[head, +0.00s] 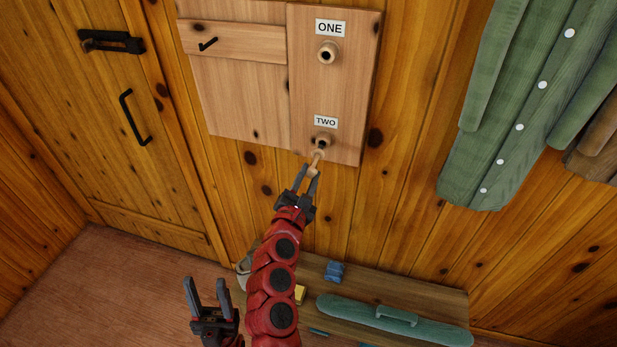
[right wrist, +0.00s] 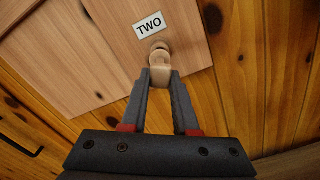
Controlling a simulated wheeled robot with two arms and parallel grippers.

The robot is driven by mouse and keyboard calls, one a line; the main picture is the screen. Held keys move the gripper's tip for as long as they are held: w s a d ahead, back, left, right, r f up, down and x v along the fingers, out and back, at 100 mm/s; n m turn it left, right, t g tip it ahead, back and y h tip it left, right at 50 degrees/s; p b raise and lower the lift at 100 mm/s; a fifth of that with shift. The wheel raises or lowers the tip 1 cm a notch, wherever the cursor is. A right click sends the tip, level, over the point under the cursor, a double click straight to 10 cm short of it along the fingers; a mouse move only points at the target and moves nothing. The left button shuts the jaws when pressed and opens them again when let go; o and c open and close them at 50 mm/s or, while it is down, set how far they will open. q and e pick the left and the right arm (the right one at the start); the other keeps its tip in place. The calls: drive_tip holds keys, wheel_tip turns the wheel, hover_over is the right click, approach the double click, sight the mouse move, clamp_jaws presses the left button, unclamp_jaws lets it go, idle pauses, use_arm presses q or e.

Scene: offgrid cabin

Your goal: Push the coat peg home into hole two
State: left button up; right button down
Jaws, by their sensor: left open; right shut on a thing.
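The coat peg (head: 316,161) is pale wood and shut between the fingers of my right gripper (head: 313,174). Its far end points up at hole two (head: 323,140), a round wooden collar with a dark opening under the "TWO" label (head: 326,121). In the right wrist view the peg (right wrist: 160,75) is between the fingertips (right wrist: 160,82), overlapping the collar of hole two (right wrist: 159,49). I cannot tell whether its tip is inside the hole. Hole one (head: 328,52) is a similar collar under the "ONE" label (head: 330,28). My left gripper (head: 206,285) is open and empty, low at left.
The pale board (head: 246,95) carrying the holes is on the plank wall. A green coat (head: 500,120) hangs at right. Below, a bench (head: 440,299) holds a green long case (head: 392,319), a blue item (head: 334,271) and a yellow item (head: 300,293). A door (head: 110,120) is at left.

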sight(313, 164)
drive_tip(key=shift+f+b, duration=0.1)
drive_tip(key=shift+b, duration=0.25)
idle(0.5)
drive_tip(key=shift+b, duration=0.45)
idle(0.5)
drive_tip(key=shift+b, duration=0.55)
drive_tip(key=shift+w+d, duration=0.1)
drive_tip(key=shift+w, duration=0.15)
drive_tip(key=shift+w+d+b, duration=0.1)
drive_tip(key=shift+w+b, duration=0.2)
drive_tip(key=shift+b, duration=0.05)
drive_tip(key=shift+b+x, duration=0.85)
drive_tip(key=shift+x, duration=0.55)
